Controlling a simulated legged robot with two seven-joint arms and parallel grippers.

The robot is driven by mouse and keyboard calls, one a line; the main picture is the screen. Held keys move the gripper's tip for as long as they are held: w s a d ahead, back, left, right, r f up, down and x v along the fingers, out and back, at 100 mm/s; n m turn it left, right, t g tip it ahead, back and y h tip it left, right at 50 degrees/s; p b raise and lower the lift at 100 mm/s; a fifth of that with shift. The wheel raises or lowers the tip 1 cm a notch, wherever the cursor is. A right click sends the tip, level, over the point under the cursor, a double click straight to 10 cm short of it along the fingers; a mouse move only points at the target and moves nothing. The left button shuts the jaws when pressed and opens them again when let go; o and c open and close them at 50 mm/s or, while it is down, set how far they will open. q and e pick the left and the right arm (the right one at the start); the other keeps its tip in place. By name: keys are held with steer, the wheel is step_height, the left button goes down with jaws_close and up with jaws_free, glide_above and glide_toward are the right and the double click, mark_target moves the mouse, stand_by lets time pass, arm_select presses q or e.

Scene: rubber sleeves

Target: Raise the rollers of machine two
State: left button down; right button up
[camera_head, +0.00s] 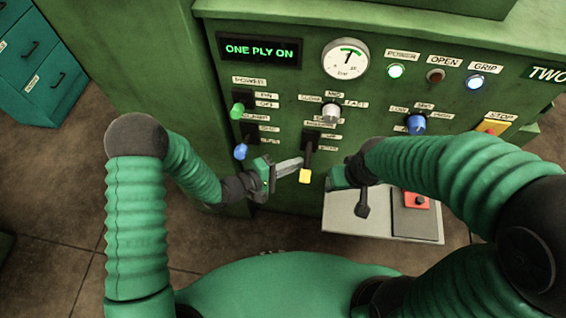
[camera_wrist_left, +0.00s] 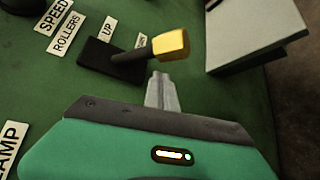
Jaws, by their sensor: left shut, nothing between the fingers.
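The green machine's panel, marked TWO (camera_head: 547,73), fills the upper head view. Its rollers lever has a dark shaft and a yellow tip (camera_head: 305,176), which hangs below its black slot plate. In the left wrist view the yellow tip (camera_wrist_left: 172,44) juts out from the plate beside labels reading ROLLERS (camera_wrist_left: 66,33), UP and one that seems to read DOWN. It points toward the latter's side. My left gripper (camera_head: 300,162) is shut and empty, its fingertips close beside the lever; contact is unclear. My right gripper (camera_head: 347,180) is partly hidden by its arm, right of the lever.
A display (camera_head: 259,49) reads ONE PLY ON. A pale box (camera_head: 342,215) with a red control sits low right.

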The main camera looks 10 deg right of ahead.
arm_select(q)
steer(key=shift+s+a+r, duration=0.1)
steer(key=shift+s+r, duration=0.15)
steer(key=shift+s, duration=0.25)
steer(key=shift+s+a+r, duration=0.1)
steer(key=shift+s+r, duration=0.1)
steer(key=shift+s, duration=0.25)
arm_select(e)
steer(key=shift+s+a+r, duration=0.1)
steer(key=shift+a+r, duration=0.05)
steer(key=shift+a, duration=0.2)
arm_select(q)
steer(key=shift+d, duration=0.2)
arm_select(e)
steer(key=shift+d, duration=0.2)
